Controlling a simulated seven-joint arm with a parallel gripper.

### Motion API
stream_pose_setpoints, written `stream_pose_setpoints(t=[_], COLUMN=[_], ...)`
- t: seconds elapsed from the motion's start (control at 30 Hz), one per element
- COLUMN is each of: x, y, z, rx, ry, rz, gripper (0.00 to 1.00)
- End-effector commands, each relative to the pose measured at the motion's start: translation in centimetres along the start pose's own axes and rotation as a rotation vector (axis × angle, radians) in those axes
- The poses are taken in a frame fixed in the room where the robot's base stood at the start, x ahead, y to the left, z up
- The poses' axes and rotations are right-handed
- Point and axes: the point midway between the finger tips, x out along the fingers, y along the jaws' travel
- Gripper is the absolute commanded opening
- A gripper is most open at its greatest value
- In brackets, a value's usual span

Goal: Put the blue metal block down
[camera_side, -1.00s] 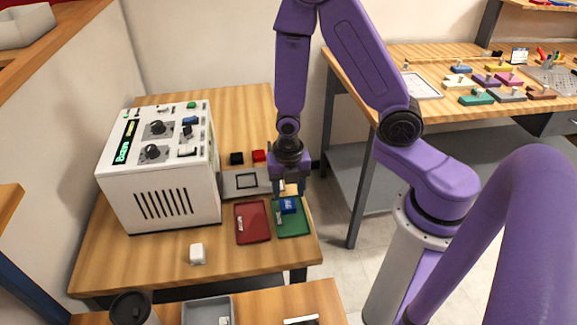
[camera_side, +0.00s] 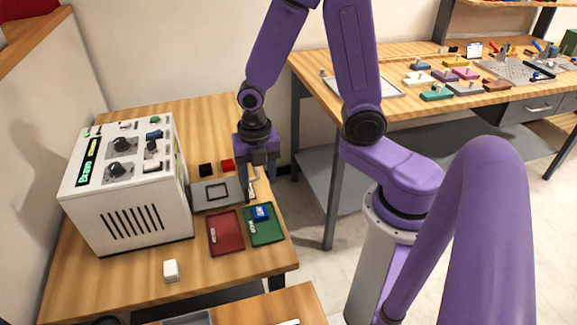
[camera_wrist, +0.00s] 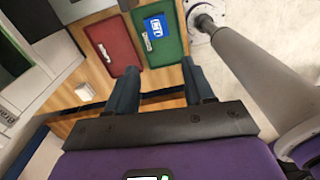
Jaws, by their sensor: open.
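The blue metal block (camera_side: 261,213) lies in the green tray (camera_side: 266,236) near the right edge of the wooden table. The wrist view also shows the blue block (camera_wrist: 154,27), with white marking on top, inside the green tray (camera_wrist: 172,52). A small pale label or piece lies in the tray beside the block. My gripper (camera_side: 258,190) is open and empty, behind and above the green tray and apart from the block. Its two spread fingers show in the wrist view (camera_wrist: 163,85), with nothing between them.
A red tray (camera_side: 226,240) sits left of the green one. The white laser machine (camera_side: 130,190) fills the table's left side, with a grey plate (camera_side: 198,197) beside it. Black (camera_side: 206,170) and red (camera_side: 227,165) buttons stand behind. A white cube (camera_side: 171,270) lies in front.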

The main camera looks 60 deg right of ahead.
Motion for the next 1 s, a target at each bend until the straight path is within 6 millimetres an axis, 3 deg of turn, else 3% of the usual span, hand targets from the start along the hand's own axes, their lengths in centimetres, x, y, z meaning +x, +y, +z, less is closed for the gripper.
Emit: stream_pose_setpoints(t=[0.27, 0.7, 1.0], x=[-3.6, -8.9, -10.2], y=[-2.0, -8.6, -10.9], z=[-3.7, -9.4, -10.7], rx=[0.371, 0.993, 1.171], ry=[0.003, 0.024, 0.028], rz=[0.017, 0.021, 0.017], gripper=[0.52, 0.52, 0.52])
